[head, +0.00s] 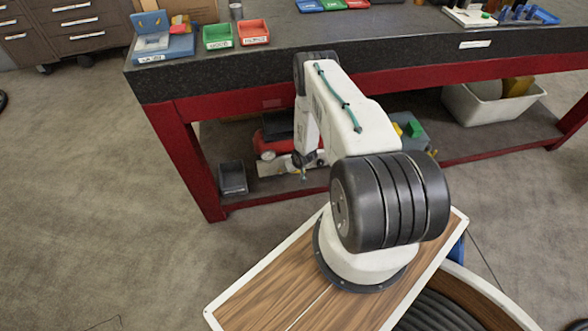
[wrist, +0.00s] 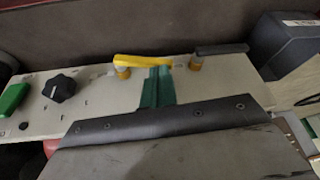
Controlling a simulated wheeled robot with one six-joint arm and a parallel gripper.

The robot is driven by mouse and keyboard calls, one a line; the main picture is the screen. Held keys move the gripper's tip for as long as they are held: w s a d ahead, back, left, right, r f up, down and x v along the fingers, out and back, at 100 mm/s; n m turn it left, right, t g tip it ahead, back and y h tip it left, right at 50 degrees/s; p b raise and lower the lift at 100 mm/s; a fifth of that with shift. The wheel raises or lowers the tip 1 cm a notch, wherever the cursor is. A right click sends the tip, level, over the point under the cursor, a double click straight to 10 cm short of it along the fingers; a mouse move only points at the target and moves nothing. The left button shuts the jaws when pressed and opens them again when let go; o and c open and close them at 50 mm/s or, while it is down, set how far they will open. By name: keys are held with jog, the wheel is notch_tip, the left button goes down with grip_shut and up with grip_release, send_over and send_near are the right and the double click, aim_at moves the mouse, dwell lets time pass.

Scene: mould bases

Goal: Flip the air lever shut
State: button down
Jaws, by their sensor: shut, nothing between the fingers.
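In the wrist view a pale panel (wrist: 90,105) carries two levers on brass fittings. The yellow lever (wrist: 145,61) points right from its fitting, along the panel. The black lever (wrist: 221,49) also points right from its own fitting. No readable label shows which one is the air lever. My gripper (wrist: 158,74) has green fingers, shut and empty, with the tips at the yellow lever's near side; I cannot tell whether they touch it. In the head view my gripper (head: 303,175) hangs low in front of the bench's lower shelf.
The panel also bears a black knob (wrist: 62,88) and a green switch (wrist: 13,99). A dark grey box (wrist: 284,44) stands at right. In the head view, the bench top (head: 200,83) overhangs the shelf, which holds a red machine (head: 270,145) and a black bin (head: 232,178).

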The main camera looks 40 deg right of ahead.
jog(key=shift+s+d+f, duration=0.25)
jog(key=shift+s+d, duration=0.05)
jog(key=shift+d, duration=0.2)
jog(key=a+r, duration=0.6)
jog(key=r, duration=0.4)
jog(key=shift+s+a+r, duration=0.2)
jog(key=shift+a, duration=0.2)
